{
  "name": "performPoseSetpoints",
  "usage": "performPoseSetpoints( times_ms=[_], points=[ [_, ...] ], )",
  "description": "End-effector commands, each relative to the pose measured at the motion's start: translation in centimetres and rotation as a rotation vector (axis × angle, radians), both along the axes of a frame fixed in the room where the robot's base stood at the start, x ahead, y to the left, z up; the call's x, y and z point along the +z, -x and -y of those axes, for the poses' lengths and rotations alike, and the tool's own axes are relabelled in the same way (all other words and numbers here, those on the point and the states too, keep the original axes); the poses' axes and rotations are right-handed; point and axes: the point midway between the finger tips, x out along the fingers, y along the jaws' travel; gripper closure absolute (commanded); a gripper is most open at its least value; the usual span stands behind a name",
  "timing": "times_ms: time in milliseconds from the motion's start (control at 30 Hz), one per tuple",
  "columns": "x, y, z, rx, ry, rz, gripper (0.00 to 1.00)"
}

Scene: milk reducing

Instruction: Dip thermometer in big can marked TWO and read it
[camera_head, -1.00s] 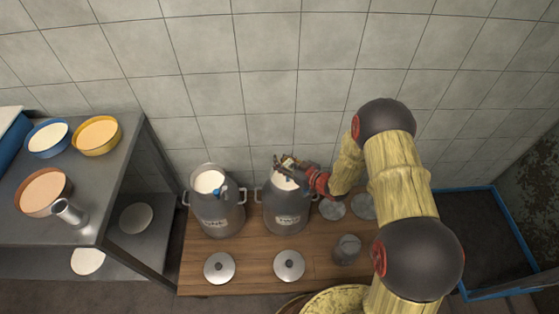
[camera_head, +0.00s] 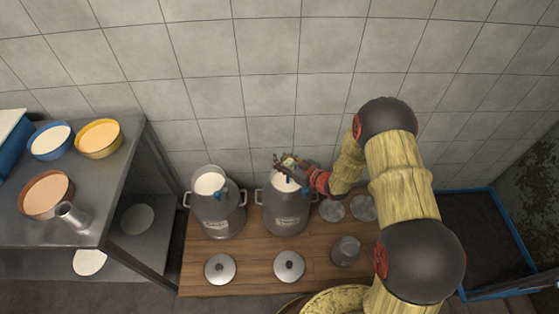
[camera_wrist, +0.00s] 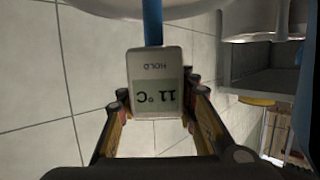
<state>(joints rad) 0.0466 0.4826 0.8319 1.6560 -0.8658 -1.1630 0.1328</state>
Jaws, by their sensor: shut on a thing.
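My gripper (camera_head: 288,163) is shut on the thermometer and holds it over the mouth of the grey metal can marked TWO (camera_head: 285,212), which holds white milk. In the wrist view the thermometer (camera_wrist: 155,70) has a white body and a blue stem pointing toward the can's pale rim. Its display shows 11 °C, upside down, with HOLD printed beside it. A bit of blue stem shows below my gripper in the head view. I cannot tell whether the tip touches the milk. The can marked ONE (camera_head: 217,213) stands to the left, also with milk and a blue item at its rim.
Both cans stand on a wooden bench (camera_head: 240,262) with two lids in front (camera_head: 219,268) (camera_head: 289,266). A small grey vessel (camera_head: 345,250) and round discs (camera_head: 333,210) lie right. A metal table (camera_head: 100,190) with several bowls stands left. A tiled wall is behind.

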Motion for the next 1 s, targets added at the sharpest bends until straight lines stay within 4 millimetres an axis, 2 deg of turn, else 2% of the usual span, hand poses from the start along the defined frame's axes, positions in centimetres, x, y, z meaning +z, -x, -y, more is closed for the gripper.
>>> performPoseSetpoints(
  times_ms=[33, 800, 1000],
  points=[
    [0.8, 0.0, 0.0, 0.0, 0.0, 0.0, 1.0],
    [7.6, 0.0, 0.0, 0.0, 0.0, 0.0, 1.0],
    [7.9, 0.0, 0.0, 0.0, -0.001, -0.001, 1.0]
  ],
)
